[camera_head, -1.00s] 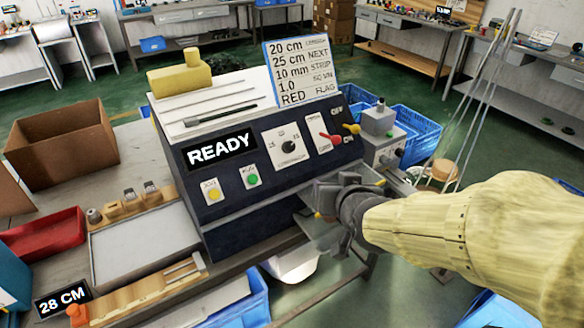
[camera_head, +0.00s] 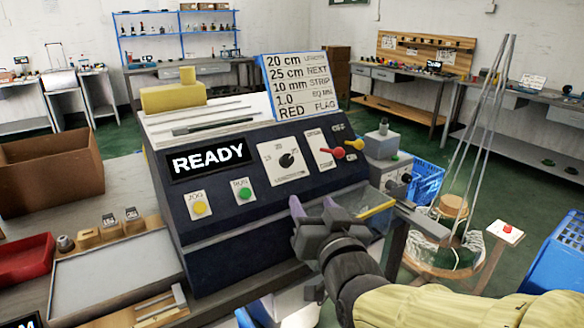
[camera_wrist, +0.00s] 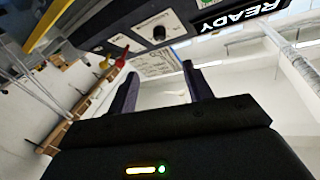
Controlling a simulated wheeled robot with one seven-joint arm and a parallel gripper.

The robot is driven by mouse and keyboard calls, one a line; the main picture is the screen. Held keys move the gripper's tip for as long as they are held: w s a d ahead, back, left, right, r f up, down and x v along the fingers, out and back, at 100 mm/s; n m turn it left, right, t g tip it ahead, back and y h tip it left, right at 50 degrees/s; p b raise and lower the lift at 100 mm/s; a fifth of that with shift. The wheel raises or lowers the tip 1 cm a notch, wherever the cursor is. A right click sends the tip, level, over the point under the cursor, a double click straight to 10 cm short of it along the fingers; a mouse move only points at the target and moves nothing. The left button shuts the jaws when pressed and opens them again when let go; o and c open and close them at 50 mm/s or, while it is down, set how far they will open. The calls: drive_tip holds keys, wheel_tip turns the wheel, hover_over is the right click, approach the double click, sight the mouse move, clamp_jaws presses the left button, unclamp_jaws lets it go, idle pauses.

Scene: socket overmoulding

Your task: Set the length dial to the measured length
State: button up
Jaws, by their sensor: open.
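The length dial (camera_head: 287,160) is a black knob on a white plate on the sloped front of the dark blue machine (camera_head: 240,225). It also shows in the wrist view (camera_wrist: 159,33). Its pointer appears to face up and right; the exact setting is too small to read. A spec card (camera_head: 297,86) on top lists 20 cm, 25 cm, 10 mm, 1.0 and RED. The display (camera_head: 208,158) reads READY. My gripper (camera_head: 312,206) is open and empty, in front of the panel, below and right of the dial, apart from it. Its two fingers show in the wrist view (camera_wrist: 160,85).
Red and yellow levers (camera_head: 337,153) stand right of the dial. Yellow JOG (camera_head: 200,208) and green RUN (camera_head: 244,194) buttons sit lower left. A small grey unit (camera_head: 384,145) adjoins the machine's right side. A length sign (camera_head: 35,324) is mostly cut off lower left.

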drive_tip(key=shift+w+a, duration=0.1)
drive_tip(key=p, duration=1.2)
approach(289, 163)
drive_tip(key=x, duration=0.8)
drive_tip(key=shift+w+a, duration=0.25)
drive_tip(key=shift+w, duration=0.1)
drive_tip(key=shift+c, duration=0.2)
drive_tip(key=c, duration=0.9)
